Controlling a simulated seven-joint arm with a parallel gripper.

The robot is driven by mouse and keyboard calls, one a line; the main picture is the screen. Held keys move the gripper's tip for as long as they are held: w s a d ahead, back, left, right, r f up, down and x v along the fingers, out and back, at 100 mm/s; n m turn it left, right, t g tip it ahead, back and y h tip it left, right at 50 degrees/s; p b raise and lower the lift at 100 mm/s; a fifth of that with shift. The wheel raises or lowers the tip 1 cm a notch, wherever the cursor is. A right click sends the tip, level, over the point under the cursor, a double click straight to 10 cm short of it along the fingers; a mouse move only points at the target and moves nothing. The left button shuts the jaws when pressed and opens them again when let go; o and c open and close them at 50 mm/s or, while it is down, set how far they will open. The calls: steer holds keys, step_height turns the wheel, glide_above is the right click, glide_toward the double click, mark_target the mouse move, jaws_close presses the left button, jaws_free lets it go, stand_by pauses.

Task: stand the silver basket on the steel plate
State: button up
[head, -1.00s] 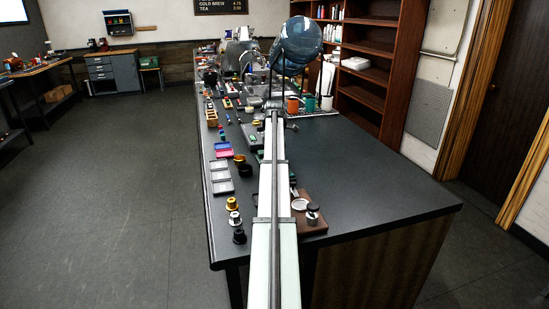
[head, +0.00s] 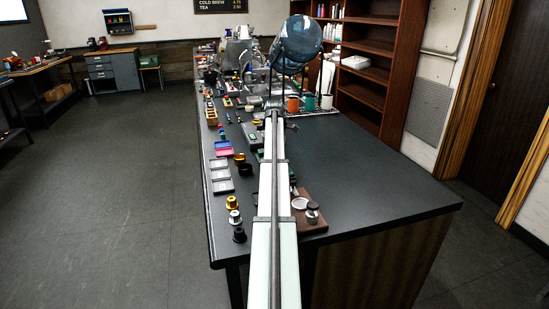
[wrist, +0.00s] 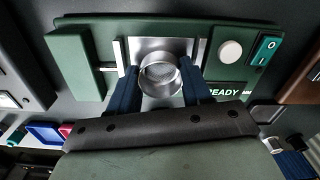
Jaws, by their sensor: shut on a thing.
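The silver basket (wrist: 158,78) is a round metal cup with a mesh floor, seen from above in the wrist view. My gripper (wrist: 160,85) has its two blue fingers closed on the basket's left and right sides. The basket is over the steel plate (wrist: 186,46), a bright plate set in a green unit (wrist: 78,52). I cannot tell whether the basket's underside touches the plate. In the head view my arm hides the gripper, the basket and the plate.
The green unit carries a round white button (wrist: 230,51) and a teal switch (wrist: 265,50) right of the plate. A green block (wrist: 86,49) stands to its left. The counter (head: 385,165) holds many small items along its left side; its right front is clear.

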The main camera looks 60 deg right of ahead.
steer(key=shift+f, duration=0.2)
stand_by(0.6)
steer(key=o, duration=1)
steer(key=shift+c, duration=0.9)
steer(key=shift+o, duration=0.8)
